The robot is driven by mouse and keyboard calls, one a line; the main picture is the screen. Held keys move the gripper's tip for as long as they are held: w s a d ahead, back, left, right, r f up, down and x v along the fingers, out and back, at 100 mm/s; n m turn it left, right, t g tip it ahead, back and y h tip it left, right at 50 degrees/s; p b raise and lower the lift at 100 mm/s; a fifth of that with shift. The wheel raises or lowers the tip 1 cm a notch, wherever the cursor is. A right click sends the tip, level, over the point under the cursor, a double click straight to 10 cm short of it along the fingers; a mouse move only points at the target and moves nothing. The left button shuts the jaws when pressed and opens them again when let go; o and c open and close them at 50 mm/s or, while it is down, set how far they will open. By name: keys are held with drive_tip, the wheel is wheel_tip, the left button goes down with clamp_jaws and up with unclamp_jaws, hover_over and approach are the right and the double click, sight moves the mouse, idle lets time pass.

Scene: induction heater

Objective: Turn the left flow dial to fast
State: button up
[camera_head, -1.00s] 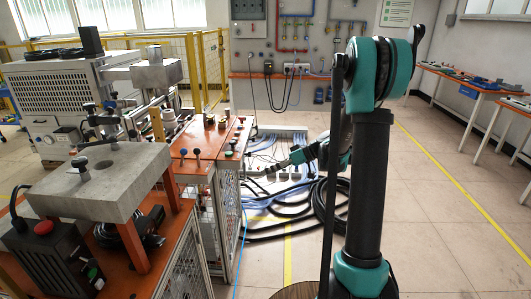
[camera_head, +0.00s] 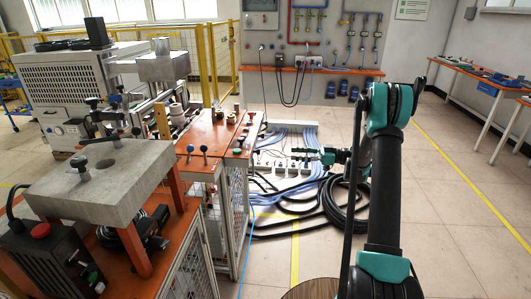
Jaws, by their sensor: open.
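No left flow dial can be picked out for sure at this size. No fast marking is readable. My gripper (camera_head: 300,155) is small and far off, open and empty, pointing left from my bent arm. In the picture it is to the right of the orange bench, in front of the blue hoses, and appears apart from the knobs.
Blue hoses (camera_head: 300,139) and coiled black cables (camera_head: 344,205) lie on the floor beside the bench. A grey block on an orange stand (camera_head: 104,180) fills the left foreground. A yellow fence (camera_head: 213,62) stands behind. Floor at the right is open.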

sight(257, 152)
drive_tip(key=a, duration=1.4)
drive_tip(key=shift+w+a, duration=0.2)
drive_tip(key=shift+a, duration=0.05)
clamp_jaws()
